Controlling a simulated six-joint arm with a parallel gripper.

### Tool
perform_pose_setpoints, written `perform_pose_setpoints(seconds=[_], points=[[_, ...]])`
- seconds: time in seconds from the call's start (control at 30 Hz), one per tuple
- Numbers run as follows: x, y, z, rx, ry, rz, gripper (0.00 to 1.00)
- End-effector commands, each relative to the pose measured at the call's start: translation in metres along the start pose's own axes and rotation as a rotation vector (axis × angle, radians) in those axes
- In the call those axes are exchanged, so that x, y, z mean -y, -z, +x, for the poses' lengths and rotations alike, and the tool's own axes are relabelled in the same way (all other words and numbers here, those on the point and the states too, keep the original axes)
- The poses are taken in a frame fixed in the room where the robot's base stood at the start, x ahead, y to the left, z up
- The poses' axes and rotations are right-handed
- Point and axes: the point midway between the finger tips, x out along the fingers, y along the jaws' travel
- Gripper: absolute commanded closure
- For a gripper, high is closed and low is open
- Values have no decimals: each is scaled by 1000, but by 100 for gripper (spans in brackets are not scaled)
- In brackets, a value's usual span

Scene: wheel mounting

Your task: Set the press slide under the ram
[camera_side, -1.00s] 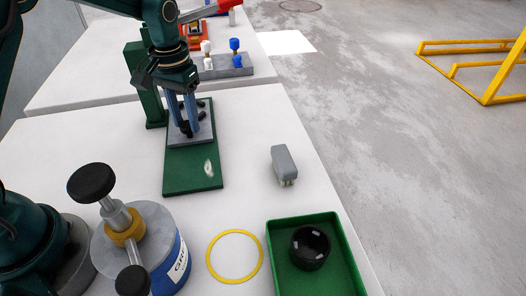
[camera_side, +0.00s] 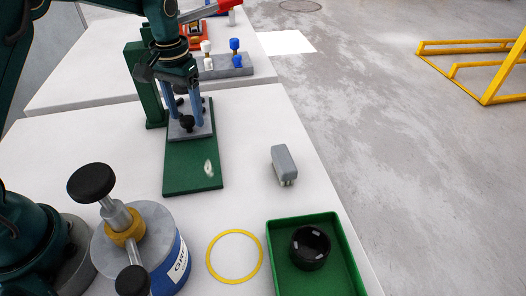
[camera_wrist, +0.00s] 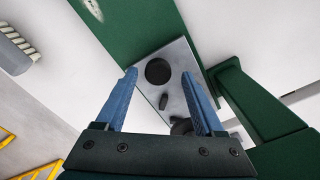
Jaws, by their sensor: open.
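The press slide is a grey plate (camera_side: 204,132) with a black knob (camera_side: 187,123), lying on the long green base (camera_side: 190,168) in the side view. The wrist view shows the grey plate (camera_wrist: 177,58), its round black knob (camera_wrist: 158,71) and smaller black parts. My gripper (camera_side: 186,121) is over the plate, its blue fingers apart on either side of the knob. In the wrist view my gripper (camera_wrist: 159,76) is open, with a gap beside each finger. The green press column (camera_side: 147,85) stands at the back left. The ram is hidden or not clearly visible behind my arm.
A grey block (camera_side: 284,163) sits to the right. A green tray (camera_side: 277,228) holding a black ring (camera_side: 310,248), a yellow ring (camera_side: 210,262) and a blue-labelled canister (camera_side: 165,262) are at the front. A second table with colored fittings stands behind.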

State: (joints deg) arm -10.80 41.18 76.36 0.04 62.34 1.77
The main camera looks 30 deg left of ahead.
Motion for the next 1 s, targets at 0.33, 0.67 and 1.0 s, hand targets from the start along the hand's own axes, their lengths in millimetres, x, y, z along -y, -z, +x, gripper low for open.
perform_pose_setpoints(seconds=[0.33,0.67,1.0], points=[[0,2,-41,-7,0,0,30],[0,0,-51,-2,0,0,30],[-10,-4,-95,-109,2,29,30]])
